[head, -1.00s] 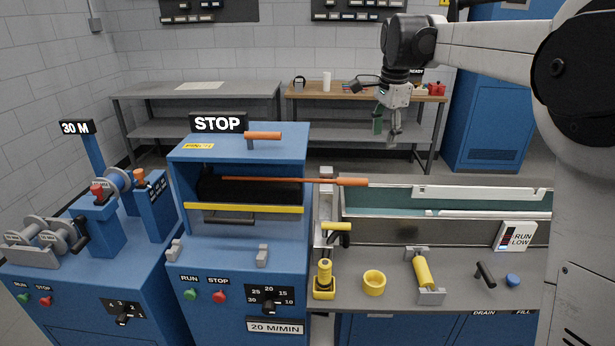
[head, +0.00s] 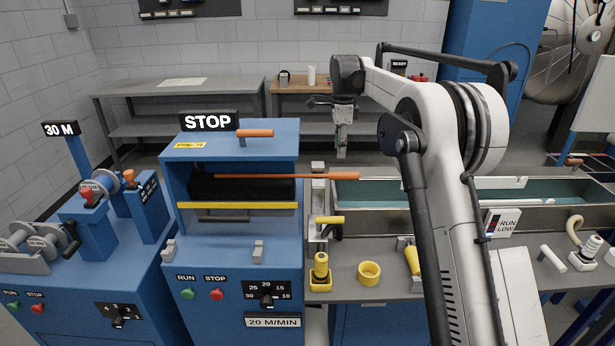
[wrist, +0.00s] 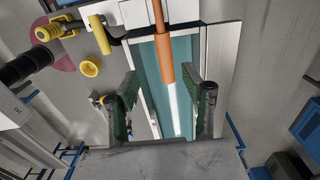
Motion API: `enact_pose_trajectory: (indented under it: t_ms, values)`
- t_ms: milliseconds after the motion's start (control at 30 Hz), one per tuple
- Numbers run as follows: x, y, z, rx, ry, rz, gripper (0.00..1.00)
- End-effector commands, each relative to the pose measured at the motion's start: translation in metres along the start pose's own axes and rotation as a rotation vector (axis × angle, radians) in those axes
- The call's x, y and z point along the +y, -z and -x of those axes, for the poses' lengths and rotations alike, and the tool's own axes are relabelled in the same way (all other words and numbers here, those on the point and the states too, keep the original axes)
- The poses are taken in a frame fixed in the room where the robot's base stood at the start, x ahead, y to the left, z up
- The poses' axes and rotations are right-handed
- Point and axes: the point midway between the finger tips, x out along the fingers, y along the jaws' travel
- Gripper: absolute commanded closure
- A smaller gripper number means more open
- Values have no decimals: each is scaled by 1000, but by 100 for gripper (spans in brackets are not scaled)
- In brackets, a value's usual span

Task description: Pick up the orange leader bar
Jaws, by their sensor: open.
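The orange leader bar (head: 285,176) lies level, its thin rod reaching into the blue STOP machine (head: 240,215) and its thicker handle sticking out to the right over the near end of the long trough. In the wrist view the bar's handle (wrist: 165,58) comes down from the top edge, ending above the gap between the fingers. My gripper (head: 341,150) hangs pointing down, above and behind the handle end in the head view. In the wrist view my gripper (wrist: 165,95) is open and empty, its two green-padded fingers apart on either side of the trough.
The long teal-lined trough (head: 375,203) runs right from the machine. An orange handle (head: 254,133) tops the machine. My arm hides part of the bench.

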Motion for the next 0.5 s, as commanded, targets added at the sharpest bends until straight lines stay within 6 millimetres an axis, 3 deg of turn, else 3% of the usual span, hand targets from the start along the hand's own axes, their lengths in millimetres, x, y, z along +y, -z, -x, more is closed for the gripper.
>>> enact_pose_trajectory:
  t_ms: [200, 500]
  values:
    - [0, 0, -35, 0, 0, 1, 56]
    - [-3, 0, -55, 0, 0, 1, 56]
